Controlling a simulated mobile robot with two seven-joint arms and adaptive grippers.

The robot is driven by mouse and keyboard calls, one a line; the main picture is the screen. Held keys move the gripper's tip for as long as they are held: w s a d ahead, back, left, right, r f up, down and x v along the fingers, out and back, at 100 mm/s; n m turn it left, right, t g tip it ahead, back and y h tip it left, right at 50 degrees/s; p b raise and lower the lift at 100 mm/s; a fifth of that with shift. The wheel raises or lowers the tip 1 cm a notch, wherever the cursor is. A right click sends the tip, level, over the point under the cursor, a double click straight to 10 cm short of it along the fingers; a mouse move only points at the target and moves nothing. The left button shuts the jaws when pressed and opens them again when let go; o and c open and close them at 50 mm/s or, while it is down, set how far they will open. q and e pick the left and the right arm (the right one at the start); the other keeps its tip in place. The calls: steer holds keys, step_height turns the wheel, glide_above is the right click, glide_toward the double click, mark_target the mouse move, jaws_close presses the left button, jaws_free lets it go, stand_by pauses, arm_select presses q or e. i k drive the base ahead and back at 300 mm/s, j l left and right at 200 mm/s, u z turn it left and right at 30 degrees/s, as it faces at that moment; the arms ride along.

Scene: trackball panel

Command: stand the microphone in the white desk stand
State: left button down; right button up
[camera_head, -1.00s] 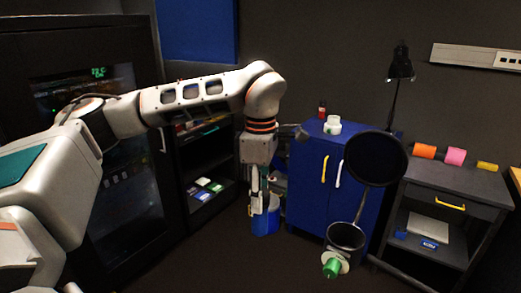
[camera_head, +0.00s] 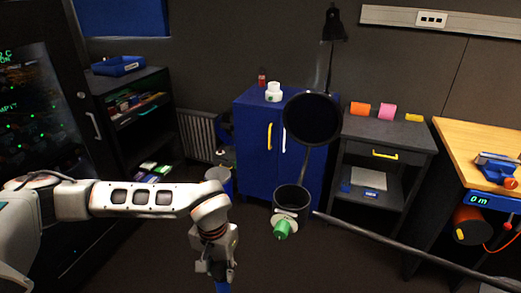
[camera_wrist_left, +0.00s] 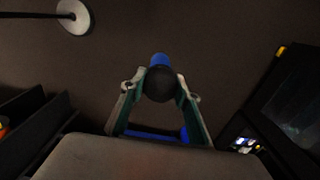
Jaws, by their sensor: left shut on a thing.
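My left gripper (camera_wrist_left: 158,92) is shut on the microphone, which has a dark round head (camera_wrist_left: 160,85) and a blue part (camera_wrist_left: 159,60) beyond it in the left wrist view. In the head view my left gripper (camera_head: 219,272) points down near the bottom edge. A bit of blue (camera_head: 222,287) shows below it; the rest is cut off. A small white round piece, which looks like the white desk stand (camera_head: 273,93), is on top of the blue cabinet (camera_head: 252,110), well above and beyond the gripper in the picture. My right gripper is out of view.
A small red bottle (camera_head: 262,78) is beside the white piece. A dark bar (camera_head: 410,245) crosses the lower right. A wooden bench (camera_head: 470,148) is at right.

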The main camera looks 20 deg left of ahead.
mark_target(275, 90)
steer(key=i+j, duration=0.2)
steer(key=j, duration=0.15)
steer(key=i+j, duration=0.15)
steer(key=j, duration=0.25)
steer(key=i+j, duration=0.2)
steer(key=j, duration=0.15)
steer(key=i+j, duration=0.15)
steer(key=j, duration=0.25)
